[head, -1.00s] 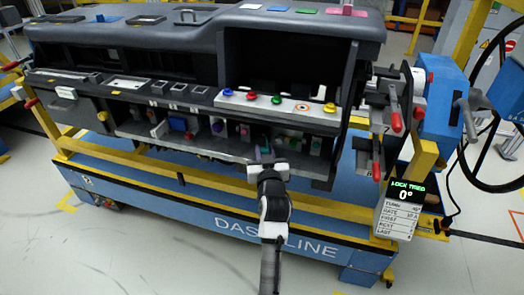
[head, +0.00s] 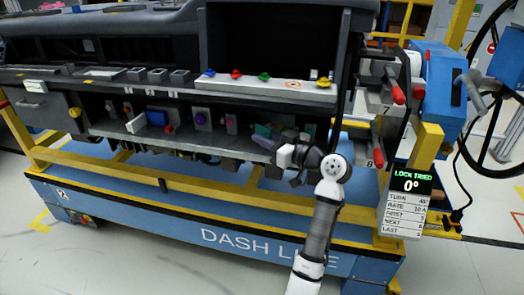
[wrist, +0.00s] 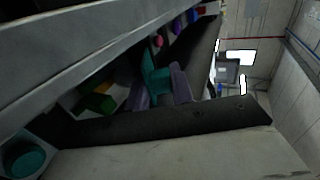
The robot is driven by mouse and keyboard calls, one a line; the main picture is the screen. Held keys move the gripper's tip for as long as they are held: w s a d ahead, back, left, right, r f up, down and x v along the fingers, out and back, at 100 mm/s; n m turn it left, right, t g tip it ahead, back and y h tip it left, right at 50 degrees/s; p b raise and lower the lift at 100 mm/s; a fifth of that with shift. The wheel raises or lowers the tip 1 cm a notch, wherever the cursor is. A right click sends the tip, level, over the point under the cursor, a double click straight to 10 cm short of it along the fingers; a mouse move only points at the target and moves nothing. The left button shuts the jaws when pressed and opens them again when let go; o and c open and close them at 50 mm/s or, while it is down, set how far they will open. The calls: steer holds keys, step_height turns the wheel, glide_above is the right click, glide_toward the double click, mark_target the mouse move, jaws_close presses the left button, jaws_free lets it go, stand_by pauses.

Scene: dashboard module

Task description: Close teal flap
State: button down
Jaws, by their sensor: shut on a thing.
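The teal flap (head: 262,131) is in the lower open bay of the dashboard module, right of centre in the head view, partly hidden by my gripper. In the wrist view a teal piece (wrist: 155,76) sits between the two greyish-purple fingers of my gripper (wrist: 160,90), which are shut on it. In the head view my gripper (head: 273,143) reaches into the bay from the front right, and its fingertips are hard to make out. How far the flap is open cannot be told.
A shelf with coloured knobs (head: 264,77) runs above the bay. Other small coloured parts (head: 157,118) stand to the left in the bay. A yellow rail (head: 180,187) crosses in front. Red-handled levers (head: 397,95) and a sign (head: 407,200) stand to the right.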

steer(key=shift+w+d+f+n+g+y+b, duration=0.1)
steer(key=shift+n+g+y+b, duration=0.4)
steer(key=shift+g, duration=0.1)
steer(key=shift+w+d+f+n+g+y+b, duration=0.1)
steer(key=shift+n+g+y+b, duration=0.3)
steer(key=shift+n+g, duration=0.15)
steer(key=shift+r, duration=0.1)
steer(key=c, duration=1.3)
jaws_free()
steer(key=shift+d+r, duration=0.1)
steer(key=shift+r, duration=0.05)
steer(key=shift+d, duration=0.15)
